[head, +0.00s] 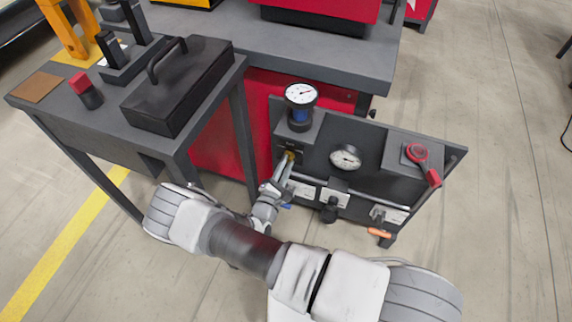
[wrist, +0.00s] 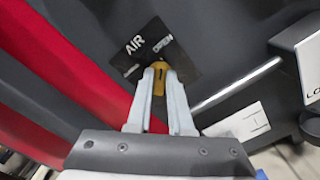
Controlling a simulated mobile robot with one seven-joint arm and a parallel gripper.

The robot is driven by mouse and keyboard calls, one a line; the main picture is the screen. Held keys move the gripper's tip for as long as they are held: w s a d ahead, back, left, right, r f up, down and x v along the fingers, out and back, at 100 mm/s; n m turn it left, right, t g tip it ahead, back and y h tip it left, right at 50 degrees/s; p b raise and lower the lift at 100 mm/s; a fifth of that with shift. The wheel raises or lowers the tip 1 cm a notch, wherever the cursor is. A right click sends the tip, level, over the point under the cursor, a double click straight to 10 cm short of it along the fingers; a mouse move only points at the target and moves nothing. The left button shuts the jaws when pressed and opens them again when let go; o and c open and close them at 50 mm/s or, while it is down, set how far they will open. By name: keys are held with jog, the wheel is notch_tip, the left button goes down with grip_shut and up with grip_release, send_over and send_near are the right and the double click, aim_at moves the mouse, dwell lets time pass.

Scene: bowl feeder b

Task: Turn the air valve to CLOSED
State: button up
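The air valve has a small yellow handle (wrist: 160,66) in front of a black plate (wrist: 152,48) lettered AIR. OPEN is readable at the plate's right; a second word at its lower left is too blurred to read. The handle lies roughly in line with my fingers. In the head view the yellow handle (head: 291,155) shows at the left of the dark panel. My gripper (wrist: 161,76) has one finger on each side of the handle, and the handle fills the gap at the fingertips.
The panel (head: 316,160) also bears an upright gauge (head: 300,94), a round dial (head: 345,157) and a red-handled part (head: 418,155). A bench with a black case (head: 180,85) stands to the left. Open floor lies to the right.

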grip_shut()
jog(key=shift+n, duration=0.4)
jog(key=n, duration=0.5)
jog(key=n+p, duration=0.1)
jog(key=n, duration=0.5)
jog(key=a+n, duration=0.1)
jog(key=n, duration=0.5)
jog(key=shift+w, duration=0.1)
dwell(0.3)
jog(key=o, duration=0.6)
grip_release()
jog(key=shift+c, duration=0.2)
